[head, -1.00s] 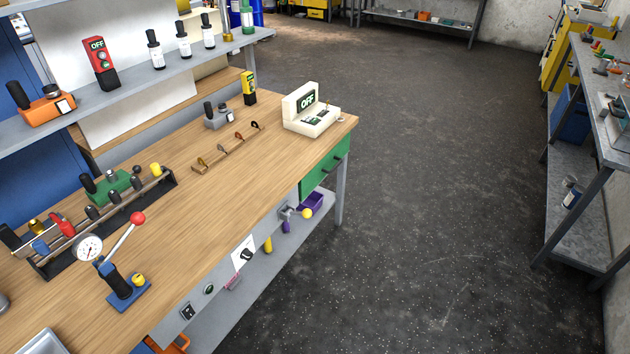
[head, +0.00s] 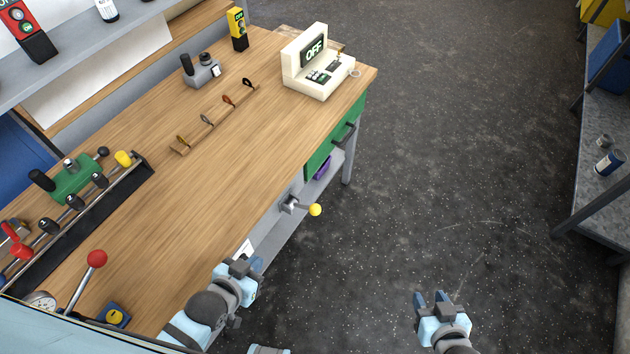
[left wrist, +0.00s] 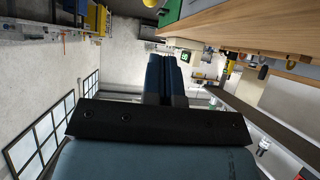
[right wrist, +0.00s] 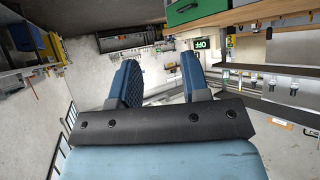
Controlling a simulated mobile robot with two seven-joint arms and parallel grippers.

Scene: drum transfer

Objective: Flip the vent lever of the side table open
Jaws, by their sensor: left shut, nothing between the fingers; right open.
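A lever with a yellow ball knob (head: 315,210) sticks out from a grey mount (head: 290,204) on the front side of the wooden table (head: 230,140); I cannot read any vent label on it. The yellow knob also shows in the left wrist view (left wrist: 263,72). My left gripper (head: 241,266) is shut and empty by the table's front edge, nearer to me than the lever and apart from it. My right gripper (head: 432,299) is open and empty over the floor, right of the table. It also shows open in the right wrist view (right wrist: 163,80).
A green drawer (head: 325,150) lies beyond the lever. A cream console reading OFF (head: 310,68) stands at the table's far corner. A red-knobbed lever (head: 95,260) stands at the near left. Shelving (head: 600,120) is on the right. The floor between is clear.

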